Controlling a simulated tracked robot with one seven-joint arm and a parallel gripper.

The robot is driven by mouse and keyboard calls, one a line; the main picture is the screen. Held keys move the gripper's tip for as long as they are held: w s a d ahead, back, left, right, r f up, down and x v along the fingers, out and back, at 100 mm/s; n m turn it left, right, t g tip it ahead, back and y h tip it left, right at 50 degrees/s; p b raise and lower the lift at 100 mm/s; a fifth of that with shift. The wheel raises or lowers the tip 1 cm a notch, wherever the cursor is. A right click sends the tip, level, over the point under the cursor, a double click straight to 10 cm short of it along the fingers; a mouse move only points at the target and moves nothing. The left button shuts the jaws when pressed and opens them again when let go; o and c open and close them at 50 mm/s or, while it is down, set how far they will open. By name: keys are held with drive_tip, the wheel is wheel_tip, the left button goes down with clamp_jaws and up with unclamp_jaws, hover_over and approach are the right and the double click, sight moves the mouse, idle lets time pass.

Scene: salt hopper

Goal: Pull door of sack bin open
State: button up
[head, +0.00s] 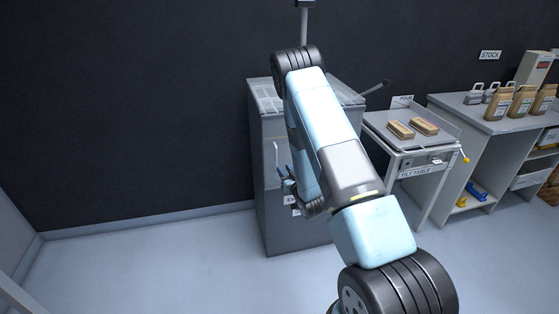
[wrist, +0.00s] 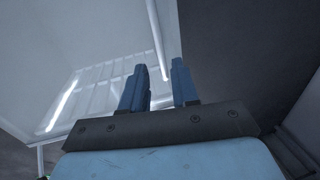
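The grey cabinet (head: 262,215), apparently the sack bin, stands against the dark wall, partly behind my arm. Its label is mostly hidden. A thin, light upright door handle (head: 276,154) shows on its front. My gripper (head: 285,172) is at the cabinet front, close to the handle's lower end. In the wrist view my gripper (wrist: 160,68) has its two blue fingers apart, with the handle bar (wrist: 157,40) showing between the fingertips. I cannot tell whether a finger touches it. The door looks shut, though my arm hides part of it.
A tilt table (head: 412,150) with two brown packs (head: 412,128) stands right of the cabinet. Beyond it is a grey workbench (head: 478,118) with paper bags (head: 522,103). The floor (head: 150,265) left of and before the cabinet is clear.

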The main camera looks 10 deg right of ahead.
sight(276, 159)
drive_tip(key=w, duration=0.2)
drive_tip(key=w+a, duration=0.1)
drive_tip(key=w, duration=0.5)
drive_tip(key=shift+w+a, duration=0.25)
drive_tip(key=shift+a, duration=0.1)
drive_tip(key=shift+c, duration=0.3)
clamp_jaws()
